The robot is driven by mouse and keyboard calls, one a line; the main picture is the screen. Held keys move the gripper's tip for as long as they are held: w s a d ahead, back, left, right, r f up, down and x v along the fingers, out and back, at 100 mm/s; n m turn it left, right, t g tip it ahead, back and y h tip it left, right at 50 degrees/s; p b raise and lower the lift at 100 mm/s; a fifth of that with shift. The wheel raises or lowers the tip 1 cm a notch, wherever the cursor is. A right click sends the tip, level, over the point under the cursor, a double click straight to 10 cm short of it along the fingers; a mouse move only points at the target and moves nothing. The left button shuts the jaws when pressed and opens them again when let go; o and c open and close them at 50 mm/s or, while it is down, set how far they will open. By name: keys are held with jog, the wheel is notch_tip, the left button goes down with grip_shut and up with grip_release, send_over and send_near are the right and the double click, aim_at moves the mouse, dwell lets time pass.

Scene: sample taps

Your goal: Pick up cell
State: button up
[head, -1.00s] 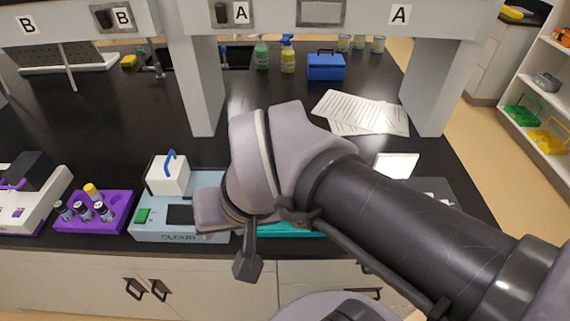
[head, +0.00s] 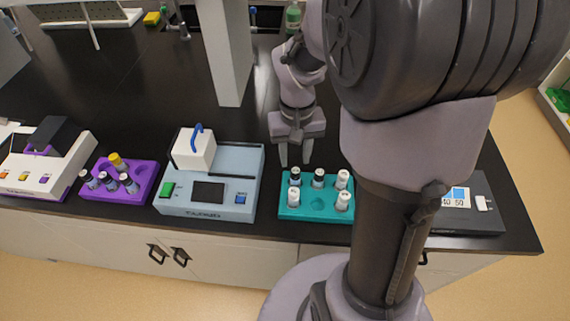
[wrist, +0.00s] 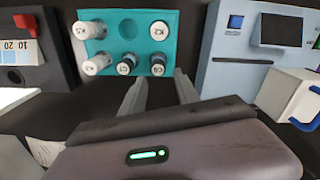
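The cells look like small capped vials. Several stand upright in a teal rack (head: 318,214), and one front-middle slot is empty. The back-left cell (head: 295,176) has a dark body and a pale lid; in the wrist view it is the cell (wrist: 158,63) nearest my fingertips. Another dark one (head: 318,178) stands beside it; the rest look white, such as the front-right cell (head: 342,201). My gripper (head: 295,160) is open and empty, just behind the rack at its left side. In the wrist view its fingers (wrist: 158,78) point towards the back-left cell, apart from it.
A light blue device (head: 225,208) with a white lid block stands left of the teal rack. Further left is a purple rack (head: 145,182) with several vials, one yellow-capped. A dark device (head: 480,215) stands to the right. Bare black bench (head: 175,85) lies behind.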

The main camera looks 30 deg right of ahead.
aim_at(296, 170)
jog(key=f+b, duration=0.1)
jog(key=f, duration=0.1)
jog(key=f+b, duration=0.1)
jog(key=f, duration=0.2)
jog(key=f+b, duration=0.1)
jog(key=f, duration=0.1)
jog(key=shift+s+f, duration=0.25)
jog(key=shift+f, duration=0.15)
jog(key=shift+r, duration=0.15)
grip_shut()
